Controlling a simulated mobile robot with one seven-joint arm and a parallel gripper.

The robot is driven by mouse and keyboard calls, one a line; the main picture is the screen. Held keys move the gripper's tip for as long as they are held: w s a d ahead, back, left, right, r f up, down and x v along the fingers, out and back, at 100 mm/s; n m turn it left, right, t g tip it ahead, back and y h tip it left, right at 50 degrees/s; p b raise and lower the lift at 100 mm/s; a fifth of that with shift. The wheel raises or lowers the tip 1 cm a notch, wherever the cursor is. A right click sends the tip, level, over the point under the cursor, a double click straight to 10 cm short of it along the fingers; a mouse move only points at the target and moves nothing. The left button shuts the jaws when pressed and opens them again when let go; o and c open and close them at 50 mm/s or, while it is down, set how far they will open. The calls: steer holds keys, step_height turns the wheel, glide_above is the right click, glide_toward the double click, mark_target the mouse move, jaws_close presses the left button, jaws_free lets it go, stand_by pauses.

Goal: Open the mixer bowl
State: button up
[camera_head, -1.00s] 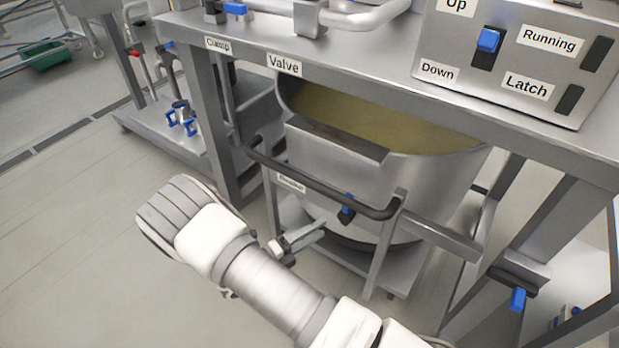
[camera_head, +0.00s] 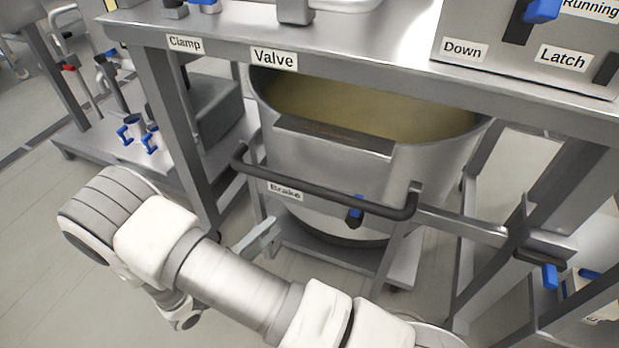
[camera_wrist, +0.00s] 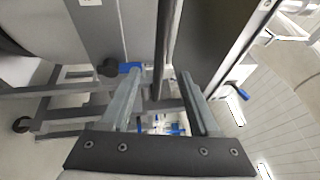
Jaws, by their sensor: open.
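The mixer bowl (camera_head: 300,175) is a large steel vessel with yellowish content, on a wheeled frame under the steel tabletop. Its front has a black handle bar (camera_head: 320,196) with a Brake label and a blue lever (camera_head: 355,210). The control panel (camera_head: 480,25) above right has a blue switch (camera_head: 541,10) beside the Down label and a dark Latch switch (camera_head: 607,68). My gripper (camera_wrist: 163,78) is open and appears empty in the wrist view. In the head view, a grey finger-like part lies low, left of the bowl frame; my arm hides the rest.
The steel tabletop (camera_head: 225,36) carries Clamp and Valve labels and overhangs the bowl. Table legs stand left and right of the bowl. Blue-handled fittings (camera_head: 137,133) sit on a low platform at left. A blue handle (camera_head: 550,276) is at right. Floor is clear at lower left.

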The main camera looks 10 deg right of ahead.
mark_target(317, 186)
steer(key=b+x, duration=0.2)
steer(key=x, duration=1.5)
steer(key=shift+w+d+r, duration=0.1)
steer(key=shift+w, duration=0.05)
jaws_close()
stand_by(0.8)
